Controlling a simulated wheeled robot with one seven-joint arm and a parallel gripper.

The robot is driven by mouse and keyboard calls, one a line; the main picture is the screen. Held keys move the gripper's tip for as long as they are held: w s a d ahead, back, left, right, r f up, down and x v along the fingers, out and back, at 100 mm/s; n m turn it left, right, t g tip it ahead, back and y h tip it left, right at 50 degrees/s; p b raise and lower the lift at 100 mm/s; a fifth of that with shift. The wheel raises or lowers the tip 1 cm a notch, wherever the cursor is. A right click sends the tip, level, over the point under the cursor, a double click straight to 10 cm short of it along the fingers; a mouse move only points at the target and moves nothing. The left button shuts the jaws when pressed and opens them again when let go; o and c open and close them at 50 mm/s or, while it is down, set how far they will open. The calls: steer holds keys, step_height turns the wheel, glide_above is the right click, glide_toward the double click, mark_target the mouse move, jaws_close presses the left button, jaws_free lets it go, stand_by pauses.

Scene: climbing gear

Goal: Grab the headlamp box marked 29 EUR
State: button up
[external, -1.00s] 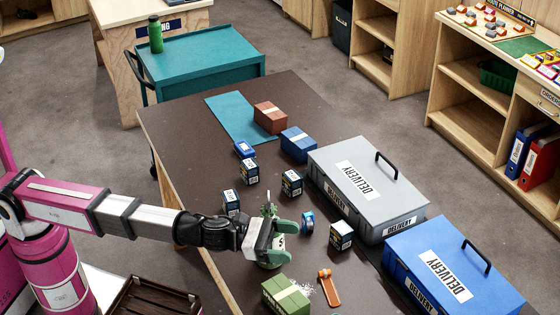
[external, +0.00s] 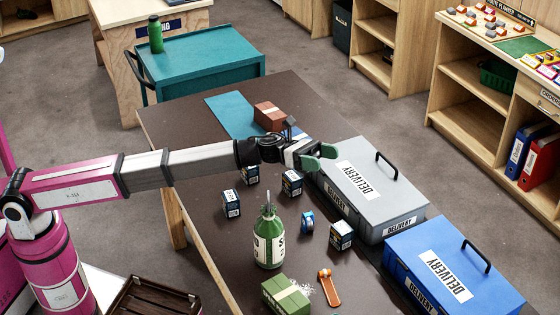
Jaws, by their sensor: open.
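Several small dark boxes with white labels stand on the brown table (external: 180,120): one at the left (external: 230,204), one behind it (external: 250,174), one in the middle (external: 292,183) and one at the right (external: 341,235). The print on them is too small to read, so I cannot tell which is marked 29 EUR. My gripper (external: 326,157) is open and empty. It is raised and appears above the table near the grey delivery box, behind the middle small box in the picture. My arm hides part of the table's far half.
A green bottle (external: 269,240) stands upright near the small boxes. A blue roll (external: 308,221), an orange tool (external: 328,288) and a green wrapped block (external: 286,294) lie nearby. Grey (external: 330,168) and blue (external: 452,262) delivery boxes line the right side. A brick-red block (external: 270,116) is at the back.

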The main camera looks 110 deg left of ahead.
steer(key=w+a+f+m+g+h, duration=0.1)
steer(key=a+f+m+g, duration=0.15)
steer(key=f, duration=0.45)
steer(key=w+a+f+m+g+h, duration=0.1)
steer(key=a+f+m+g, duration=0.15)
steer(key=f, duration=0.35)
steer(key=g, duration=0.5)
glide_toward(339, 224)
steer(key=w+d, duration=0.1)
steer(key=shift+m, duration=0.4)
steer(key=x, duration=1.1)
steer(key=shift+a+f, duration=0.1)
steer(key=shift+f, duration=0.2)
steer(key=c, duration=1.1)
